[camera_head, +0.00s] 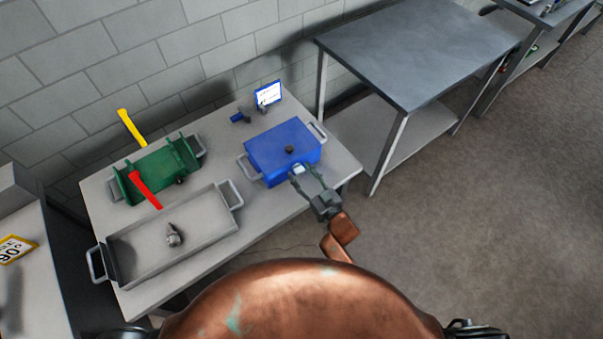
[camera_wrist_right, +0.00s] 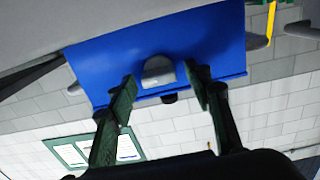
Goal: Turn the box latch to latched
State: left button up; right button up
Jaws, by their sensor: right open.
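The blue box (camera_head: 270,152) with a black knob on its lid stands at the right end of the grey table. Its light grey latch (camera_head: 298,168) is on the side facing me; it also shows in the wrist view (camera_wrist_right: 158,71) as a rounded tab against the blue face. My right gripper (camera_head: 304,175) is open at that side. In the wrist view its two fingertips (camera_wrist_right: 160,79) lie on either side of the latch, with gaps visible; contact cannot be told. The latch's turn state cannot be read clearly. My left gripper is not in view.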

jog(key=shift+w, duration=0.1)
jog(key=shift+c, duration=0.4)
jog(key=c, duration=1.1)
jog(key=shift+o, duration=0.2)
jog(key=shift+n, duration=0.4)
jog(key=n, duration=0.2)
jog(key=shift+a+n, duration=0.1)
jog(key=shift+n, duration=0.3)
jog(key=n, duration=0.3)
jog(key=shift+f+n, duration=0.1)
jog(key=shift+n, duration=0.2)
jog(key=n+b, duration=0.1)
jog(key=n, duration=0.4)
jog(key=shift+a+f+b, duration=0.1)
jog(key=shift+f+b, duration=0.05)
jog(key=shift+b, duration=0.2)
jog(key=n+b, duration=0.2)
jog(key=n, duration=0.3)
jog(key=shift+n, duration=0.4)
